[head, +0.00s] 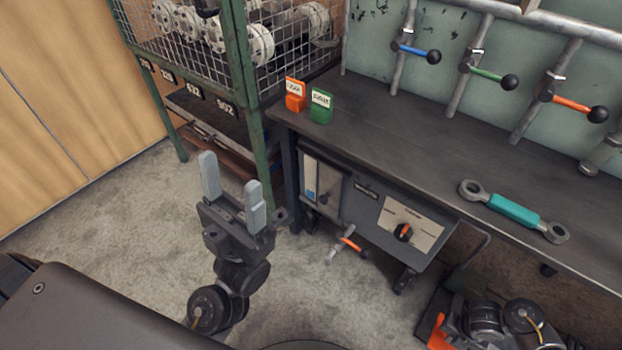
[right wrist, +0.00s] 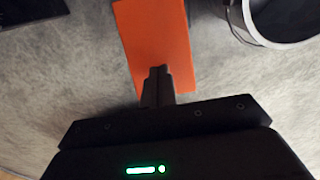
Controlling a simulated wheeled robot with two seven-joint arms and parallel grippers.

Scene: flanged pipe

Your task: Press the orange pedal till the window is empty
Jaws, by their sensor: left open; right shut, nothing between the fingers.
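The orange pedal (right wrist: 155,35) lies on the floor in the right wrist view. A corner of it shows in the head view (head: 438,332), beside my right arm. My right gripper (right wrist: 157,72) is shut and empty, its fingertips over the near part of the pedal; whether they touch it I cannot tell. In the head view its fingers are hidden. A narrow upright window (head: 310,183) on the unit under the bench shows pale above and blue in its lower part. My left gripper (head: 230,174) is open and empty, left of that unit.
The unit carries a dial (head: 404,232) and an orange-handled valve (head: 351,243). A teal link (head: 514,210) and orange and green tags (head: 320,106) are on the bench (head: 410,140). A rack (head: 243,90) stands at the left. A dark round vessel (right wrist: 285,18) is close right of the pedal.

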